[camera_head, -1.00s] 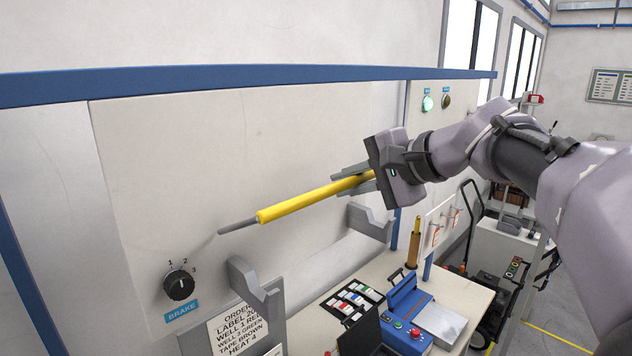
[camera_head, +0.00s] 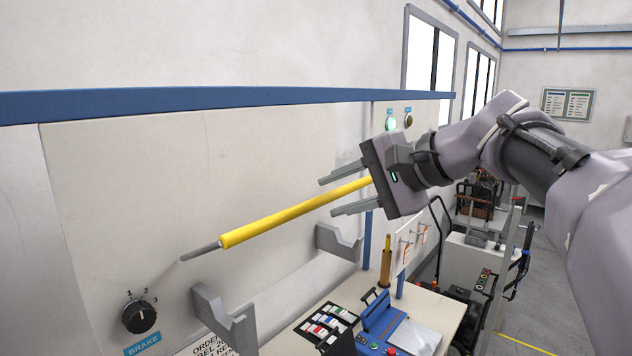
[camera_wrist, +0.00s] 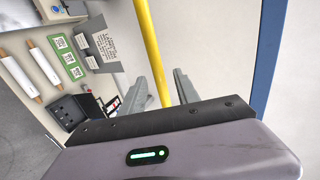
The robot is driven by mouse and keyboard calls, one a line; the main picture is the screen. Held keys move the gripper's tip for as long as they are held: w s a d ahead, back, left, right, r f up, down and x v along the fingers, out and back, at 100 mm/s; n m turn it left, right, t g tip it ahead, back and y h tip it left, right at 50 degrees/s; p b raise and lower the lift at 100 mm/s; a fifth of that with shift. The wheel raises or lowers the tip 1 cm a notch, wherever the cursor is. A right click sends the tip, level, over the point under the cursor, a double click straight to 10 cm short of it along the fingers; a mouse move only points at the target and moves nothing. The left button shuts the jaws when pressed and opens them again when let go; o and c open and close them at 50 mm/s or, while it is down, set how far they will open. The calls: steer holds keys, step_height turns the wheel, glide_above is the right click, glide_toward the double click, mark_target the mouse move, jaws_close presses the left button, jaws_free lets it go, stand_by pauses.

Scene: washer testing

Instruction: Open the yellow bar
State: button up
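The yellow bar (camera_head: 290,213) is raised and slanted in front of the grey-white panel, above two grey cradle brackets, the near one (camera_head: 222,315) and the far one (camera_head: 338,242). Its thin grey end points down-left and is clear of the near bracket. My gripper (camera_head: 336,196) is at the bar's right end, its two fingers spread apart with the bar between them. In the wrist view the bar (camera_wrist: 152,45) runs between my gripper's fingers (camera_wrist: 160,95), with gaps on both sides. The bar's far right end is hidden behind the gripper.
A brake dial (camera_head: 139,315) sits low on the panel at left. Below at right is a bench (camera_head: 445,308) with a blue device (camera_head: 380,318) and a tray of coloured blocks (camera_head: 325,322).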

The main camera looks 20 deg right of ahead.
steer(key=v, duration=1.1)
steer(key=shift+s, duration=0.1)
steer(key=shift+c, duration=0.5)
